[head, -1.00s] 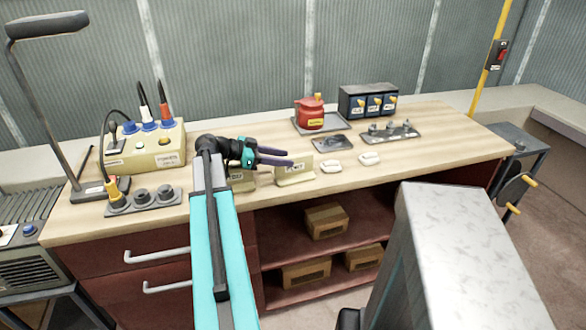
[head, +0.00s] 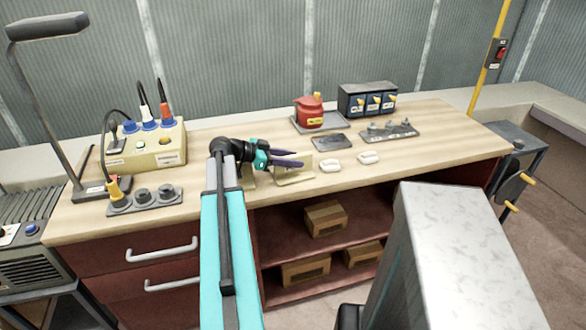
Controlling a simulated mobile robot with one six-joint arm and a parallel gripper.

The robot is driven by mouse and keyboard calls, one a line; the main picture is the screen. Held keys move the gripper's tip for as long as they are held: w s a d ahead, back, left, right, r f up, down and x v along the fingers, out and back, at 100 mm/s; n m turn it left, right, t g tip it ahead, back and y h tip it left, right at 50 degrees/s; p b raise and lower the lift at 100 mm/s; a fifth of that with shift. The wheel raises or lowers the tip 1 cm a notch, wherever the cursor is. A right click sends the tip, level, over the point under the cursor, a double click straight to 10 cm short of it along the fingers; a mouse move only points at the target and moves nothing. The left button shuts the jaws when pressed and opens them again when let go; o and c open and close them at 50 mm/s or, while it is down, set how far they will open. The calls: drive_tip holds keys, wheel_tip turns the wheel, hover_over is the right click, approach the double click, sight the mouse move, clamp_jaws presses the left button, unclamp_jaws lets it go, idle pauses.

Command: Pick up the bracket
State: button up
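My gripper (head: 287,158), with dark fingers on a teal and black wrist, is above the worktop near its front middle. Its fingers point right and look apart, with nothing seen between them.
Two small white pieces (head: 330,166) lie right of the gripper. Behind them are a dark flat plate (head: 331,141), a tray of metal parts (head: 405,133), a red container (head: 309,113) and a dark box (head: 367,100). A cream switch box (head: 145,146) and socket strip (head: 145,201) stand left.

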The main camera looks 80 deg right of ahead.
clamp_jaws()
drive_tip(key=shift+r, duration=0.15)
drive_tip(key=shift+r+b, duration=0.65)
drive_tip(key=shift+r, duration=1)
drive_tip(key=w+a+b, duration=0.1)
drive_tip(key=w+a, duration=0.2)
drive_tip(key=a, duration=0.4)
drive_tip(key=w+a+r+b, duration=0.1)
drive_tip(key=w+a+b, duration=0.1)
drive_tip(key=a, duration=0.5)
drive_tip(key=shift+w+a+r, duration=0.25)
drive_tip(key=shift+w+a, duration=0.15)
drive_tip(key=shift+w, duration=0.15)
